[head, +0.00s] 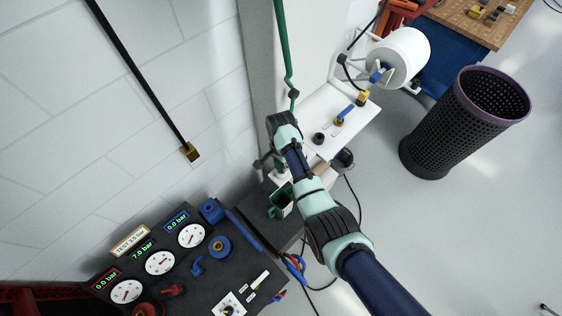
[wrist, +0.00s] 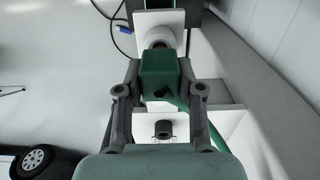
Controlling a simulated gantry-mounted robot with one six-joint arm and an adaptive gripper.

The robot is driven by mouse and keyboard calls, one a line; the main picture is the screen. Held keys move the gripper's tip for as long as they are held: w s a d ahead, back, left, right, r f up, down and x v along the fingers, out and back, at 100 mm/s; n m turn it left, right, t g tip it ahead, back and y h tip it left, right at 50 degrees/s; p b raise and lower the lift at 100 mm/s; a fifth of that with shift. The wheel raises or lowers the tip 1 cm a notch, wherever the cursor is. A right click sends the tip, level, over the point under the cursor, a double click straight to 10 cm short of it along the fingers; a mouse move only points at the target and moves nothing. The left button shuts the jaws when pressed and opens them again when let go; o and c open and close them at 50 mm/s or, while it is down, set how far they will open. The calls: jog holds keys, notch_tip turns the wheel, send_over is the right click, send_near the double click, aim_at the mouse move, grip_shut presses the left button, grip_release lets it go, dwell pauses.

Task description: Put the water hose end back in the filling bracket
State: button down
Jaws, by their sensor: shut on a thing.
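My gripper (wrist: 160,85) is shut on a green block-like piece, which I take to be the water hose end (wrist: 160,72). It sits between the two dark fingers in the wrist view. A green hose (head: 283,45) hangs down the wall edge toward the shelf. I cannot clearly make out which part is the filling bracket.
The white shelf (head: 352,112) carries a black round fitting (head: 319,138) and a brass valve with a blue lever (head: 346,111). A dark gauge panel (head: 180,265) lies lower left, a mesh bin (head: 465,120) at right.

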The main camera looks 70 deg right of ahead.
jog(key=shift+f+b, duration=1)
jog(key=shift+f, duration=0.5)
jog(key=c, duration=0.7)
grip_release()
jog(key=shift+r, duration=0.1)
jog(key=shift+o, duration=0.2)
jog(key=shift+r, duration=0.1)
notch_tip(320, 180, up, 12)
jog(key=shift+f, duration=0.1)
